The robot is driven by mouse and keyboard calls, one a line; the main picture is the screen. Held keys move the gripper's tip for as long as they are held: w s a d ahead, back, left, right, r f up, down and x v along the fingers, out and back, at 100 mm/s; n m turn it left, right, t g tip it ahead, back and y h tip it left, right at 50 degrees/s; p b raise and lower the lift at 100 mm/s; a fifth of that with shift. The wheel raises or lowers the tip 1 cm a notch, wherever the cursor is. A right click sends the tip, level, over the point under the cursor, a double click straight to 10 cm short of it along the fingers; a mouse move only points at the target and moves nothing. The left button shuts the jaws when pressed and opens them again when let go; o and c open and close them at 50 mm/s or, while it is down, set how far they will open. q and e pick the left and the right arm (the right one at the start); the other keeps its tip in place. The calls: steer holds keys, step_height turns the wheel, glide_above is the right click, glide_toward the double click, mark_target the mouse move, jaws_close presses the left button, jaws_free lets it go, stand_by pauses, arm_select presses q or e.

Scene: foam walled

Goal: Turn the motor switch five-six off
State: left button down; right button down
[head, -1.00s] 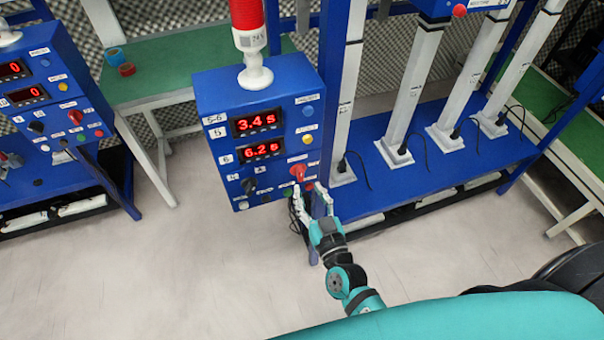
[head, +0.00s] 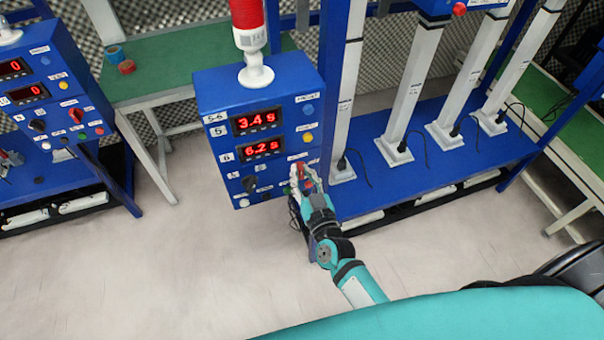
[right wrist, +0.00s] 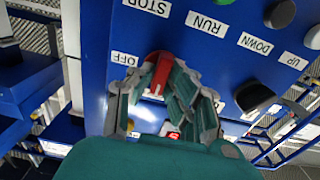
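The blue control panel (head: 216,85) marked 5-6 stands in the middle of the head view, showing 3.4 s and 6.2 s. Its red motor switch (right wrist: 161,70) is a rotary knob near an OFF label (right wrist: 125,59) in the right wrist view. In the head view a bit of red shows among the fingers. My right gripper (head: 303,176) is at the panel's lower right. Its fingers (right wrist: 162,85) converge on both sides of the red switch and appear closed on it; the contact is partly hidden. My left gripper is not in view.
Green, black and other buttons with STOP, RUN, DOWN and UP labels (right wrist: 255,43) lie close to the fingers. A red and white signal tower (head: 250,35) stands on the panel. A blue frame with white columns (head: 410,95) is to the right. Another panel (head: 60,85) is at left.

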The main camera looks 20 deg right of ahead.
stand_by(0.4)
steer(key=m, duration=0.3)
steer(key=shift+m, duration=0.4)
steer(key=m, duration=0.4)
steer(key=shift+d+m, duration=0.15)
steer(key=shift+m, duration=0.15)
steer(key=m+b, duration=0.1)
steer(key=m, duration=0.3)
steer(key=shift+f, duration=0.15)
steer(key=shift+f+m+b, duration=0.1)
steer(key=shift+m+b, duration=0.45)
steer(key=shift+m, duration=2.25)
steer(key=c, duration=1.3)
jaws_free()
steer(key=shift+s, duration=0.1)
